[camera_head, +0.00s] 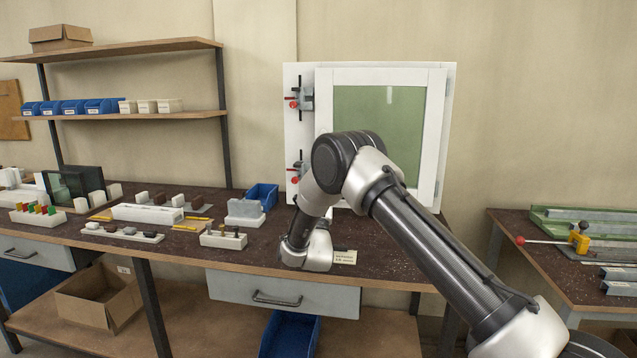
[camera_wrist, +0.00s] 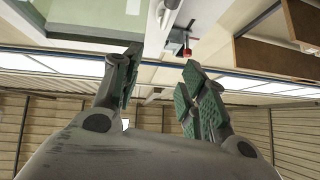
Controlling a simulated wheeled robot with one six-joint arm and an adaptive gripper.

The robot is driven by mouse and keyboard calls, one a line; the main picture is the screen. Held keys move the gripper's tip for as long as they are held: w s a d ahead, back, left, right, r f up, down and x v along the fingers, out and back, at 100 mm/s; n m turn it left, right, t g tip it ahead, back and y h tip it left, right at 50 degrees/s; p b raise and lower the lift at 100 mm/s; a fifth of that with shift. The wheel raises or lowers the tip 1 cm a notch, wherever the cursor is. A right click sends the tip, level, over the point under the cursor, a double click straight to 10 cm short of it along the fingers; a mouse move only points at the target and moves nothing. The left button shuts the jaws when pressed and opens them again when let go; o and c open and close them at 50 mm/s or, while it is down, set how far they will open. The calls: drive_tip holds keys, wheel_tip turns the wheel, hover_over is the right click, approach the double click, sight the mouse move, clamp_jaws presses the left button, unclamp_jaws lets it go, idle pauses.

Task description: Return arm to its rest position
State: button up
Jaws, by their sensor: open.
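My arm reaches from the lower right of the head view over the bench, bent at the elbow, with its wrist low in front of the white-framed panel (camera_head: 378,130). My gripper (camera_wrist: 160,62) shows in the wrist view, its two green-padded fingers spread apart with nothing between them. In the head view the fingers are hidden or too small to make out behind the wrist. The wrist view looks upward, past the fingers, to the ceiling. A red-tipped clamp (camera_wrist: 187,52) and part of the green panel (camera_wrist: 95,12) show beyond the fingertips.
The dark bench top (camera_head: 385,253) carries white blocks (camera_head: 147,213), small racks (camera_head: 223,238) and a blue bin (camera_head: 262,195) left of my wrist. Clamps (camera_head: 300,98) stick out from the frame's left side. A second table (camera_head: 540,252) stands right. The bench right of my wrist looks mostly clear.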

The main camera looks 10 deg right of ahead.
drive_tip(key=w+d+r+n+g+y, duration=0.2)
drive_tip(key=d+r+g+y, duration=0.4)
drive_tip(key=r, duration=0.6)
drive_tip(key=s+d+r+n+g, duration=0.1)
drive_tip(key=s+d+r+g, duration=0.1)
drive_tip(key=s+d+g, duration=0.3)
drive_tip(key=s+d+f+g, duration=0.3)
drive_tip(key=s+d, duration=0.1)
drive_tip(key=s, duration=1.2)
drive_tip(key=s+d+f+g+h, duration=0.1)
drive_tip(key=s+d+f+g, duration=0.3)
drive_tip(key=s, duration=1.2)
drive_tip(key=s+d+f+g, duration=0.3)
drive_tip(key=s+d+g, duration=0.1)
drive_tip(key=s, duration=1.3)
drive_tip(key=shift+f+m, duration=0.3)
drive_tip(key=shift+m, duration=0.1)
drive_tip(key=shift+d, duration=0.1)
